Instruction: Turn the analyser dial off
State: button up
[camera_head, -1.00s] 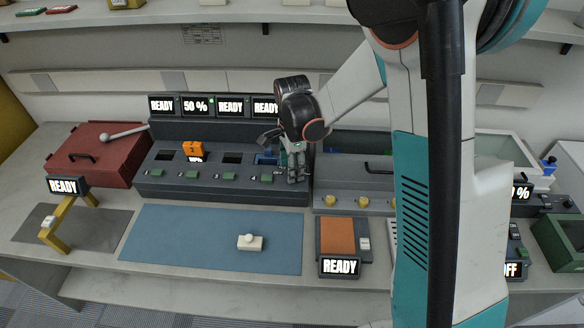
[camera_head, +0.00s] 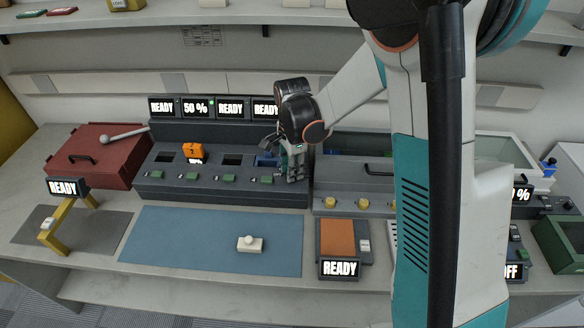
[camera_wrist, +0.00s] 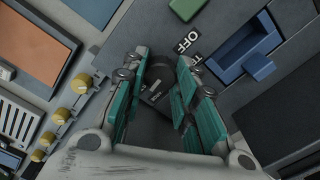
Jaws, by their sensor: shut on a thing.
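My gripper (camera_head: 293,178) is at the right end of the long dark analyser bank (camera_head: 220,190), pointing down. In the wrist view its two teal-padded fingers (camera_wrist: 162,62) are closed around a dark round dial (camera_wrist: 158,76) on the grey panel. A white "OFF" label (camera_wrist: 187,41) is printed just beyond the dial, with a second label, partly covered, beside it. The fingers hide much of the dial, so I cannot tell its exact setting. In the head view my gripper hides the dial.
A blue slot piece (camera_wrist: 258,66) and a green button (camera_wrist: 186,8) lie close to the gripper. Yellow knobs (camera_head: 332,202) stand on the neighbouring unit to the right. An orange block (camera_head: 193,151) sits in the bank. The blue mat (camera_head: 190,235) in front holds a small white switch (camera_head: 250,243).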

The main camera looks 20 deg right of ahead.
jog(key=n, duration=0.8)
jog(key=shift+n+b, duration=0.3)
jog(key=shift+n, duration=0.1)
jog(key=n, duration=0.4)
jog(key=shift+n, duration=0.3)
jog(key=n, duration=1.2)
jog(key=shift+n, duration=0.3)
jog(key=n, duration=0.4)
jog(key=shift+n, duration=0.3)
jog(key=n, duration=0.4)
jog(key=shift+b, duration=0.3)
